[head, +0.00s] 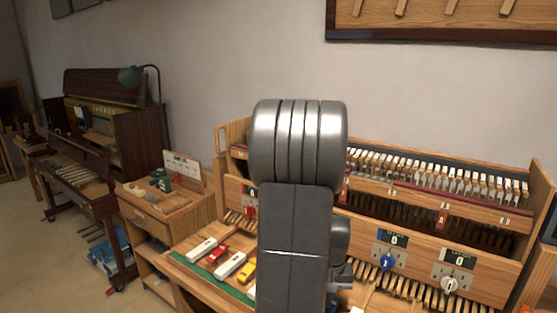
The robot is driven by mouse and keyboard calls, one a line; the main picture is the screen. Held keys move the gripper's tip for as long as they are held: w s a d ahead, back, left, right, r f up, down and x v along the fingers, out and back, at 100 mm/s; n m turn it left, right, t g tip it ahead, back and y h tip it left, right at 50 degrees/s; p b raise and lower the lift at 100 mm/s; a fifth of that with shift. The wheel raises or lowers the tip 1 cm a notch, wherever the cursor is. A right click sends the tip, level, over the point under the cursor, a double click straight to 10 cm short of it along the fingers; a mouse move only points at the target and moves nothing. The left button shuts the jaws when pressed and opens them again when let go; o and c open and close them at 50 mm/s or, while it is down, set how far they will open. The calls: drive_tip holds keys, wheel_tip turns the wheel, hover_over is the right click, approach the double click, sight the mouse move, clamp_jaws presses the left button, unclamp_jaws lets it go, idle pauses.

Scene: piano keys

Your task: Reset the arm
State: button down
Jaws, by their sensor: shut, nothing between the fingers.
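My arm rises in the middle of the head view, with a large ribbed metal joint at the top and a dark grey link below it. It stands in front of the wooden piano-key bench (497,222). A few grey metal parts show at the right edge of the link, low in the view. My gripper's fingers are hidden behind the arm, and I see nothing held.
The bench has rows of key parts, a blue knob (388,262), a white knob (450,284) and small counters. White key pieces, a red block (217,254) and a yellow block (247,270) lie at its left. A small cabinet (170,205) and dark upright piano (110,125) stand further left.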

wheel_tip(320, 180, up, 4)
drive_tip(key=p, duration=0.3)
wheel_tip(320, 180, down, 8)
drive_tip(key=b, duration=0.6)
drive_tip(key=shift+r+b, duration=0.2)
drive_tip(key=shift+b, duration=0.15)
wheel_tip(320, 180, up, 9)
drive_tip(key=p, duration=0.7)
drive_tip(key=shift+s+a+r, duration=0.1)
